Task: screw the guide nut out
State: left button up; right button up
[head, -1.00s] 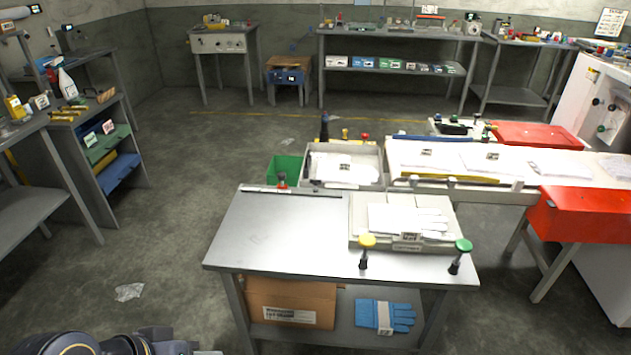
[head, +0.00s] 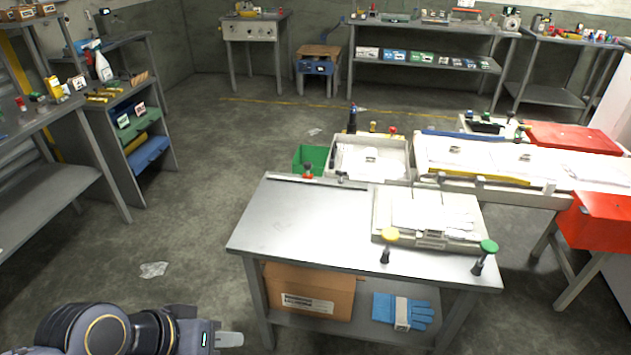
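I cannot tell for sure which part is the guide nut. A yellow round knob (head: 389,235) and a green round knob (head: 489,246) stand on dark stems at the front right edge of the metal table (head: 290,222). A pale tray-like fixture (head: 381,229) with white gloves (head: 432,210) lies behind them. A small red-based knob (head: 308,171) is at the table's back edge. My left gripper (head: 229,340) shows at the bottom, left of the table and well apart from the knobs. Its pale finger tip shows, but not its opening. My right gripper is out of view.
A cardboard box (head: 312,291) and blue gloves (head: 402,311) lie on the table's lower shelf. A green bin (head: 309,158) is behind the table. The floor (head: 195,215) at left is mostly clear.

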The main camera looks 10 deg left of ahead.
aim_at(341, 174)
jog(key=i+j+u, duration=0.15)
jog(key=i+j, duration=0.15)
jog(key=i+j+u, duration=0.15)
jog(key=i+j, duration=0.15)
jog(key=i, duration=0.25)
jog(key=i+j+u, duration=0.2)
jog(key=i, duration=0.2)
